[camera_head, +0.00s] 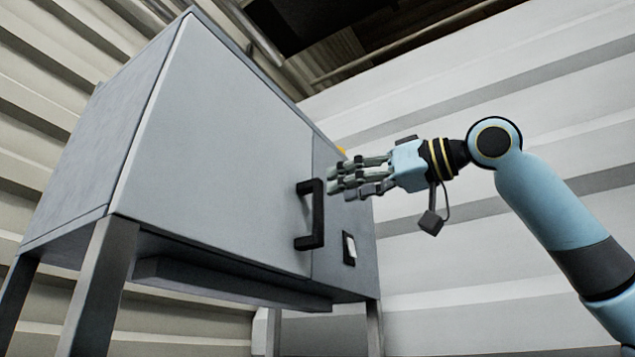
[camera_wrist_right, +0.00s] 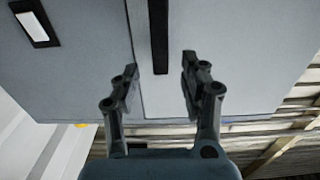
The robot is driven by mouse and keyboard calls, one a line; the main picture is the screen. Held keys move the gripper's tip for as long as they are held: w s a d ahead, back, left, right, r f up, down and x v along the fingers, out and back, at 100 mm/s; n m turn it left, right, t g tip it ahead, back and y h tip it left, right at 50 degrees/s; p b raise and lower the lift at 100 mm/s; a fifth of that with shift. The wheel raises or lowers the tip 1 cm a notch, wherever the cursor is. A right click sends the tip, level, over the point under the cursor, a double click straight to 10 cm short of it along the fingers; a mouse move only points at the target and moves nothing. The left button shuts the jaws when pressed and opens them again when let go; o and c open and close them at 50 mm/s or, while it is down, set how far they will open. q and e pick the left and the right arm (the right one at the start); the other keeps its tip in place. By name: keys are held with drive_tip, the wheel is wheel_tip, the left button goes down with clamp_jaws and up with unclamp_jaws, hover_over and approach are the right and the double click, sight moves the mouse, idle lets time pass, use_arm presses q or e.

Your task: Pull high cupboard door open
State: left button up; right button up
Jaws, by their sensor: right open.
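The high grey cupboard (camera_head: 215,130) stands on legs, and its large front door (camera_head: 225,150) looks shut. A black bar handle (camera_head: 318,215) is fixed upright near the door's right edge. My right gripper (camera_head: 338,178) is open and close to the handle's upper part, to its right in the head view. In the right wrist view the handle (camera_wrist_right: 158,35) lies ahead, between the lines of the two spread fingers (camera_wrist_right: 160,75). The fingers do not visibly touch it. My left gripper is not in view.
A black-framed white switch or label (camera_head: 349,248) sits on the panel right of the handle, also in the right wrist view (camera_wrist_right: 36,25). Metal legs (camera_head: 95,290) carry the cupboard. A pale ribbed wall (camera_head: 480,110) stands behind. Space below the right arm looks clear.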

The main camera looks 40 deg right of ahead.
sight(321, 194)
drive_tip(key=p+x, duration=0.2)
drive_tip(key=x, duration=0.2)
drive_tip(key=shift+w+a+r, duration=0.1)
drive_tip(key=shift+r, duration=0.05)
drive_tip(key=shift+p+x, duration=0.3)
drive_tip(key=shift+x, duration=0.6)
drive_tip(key=shift+f, duration=0.2)
clamp_jaws()
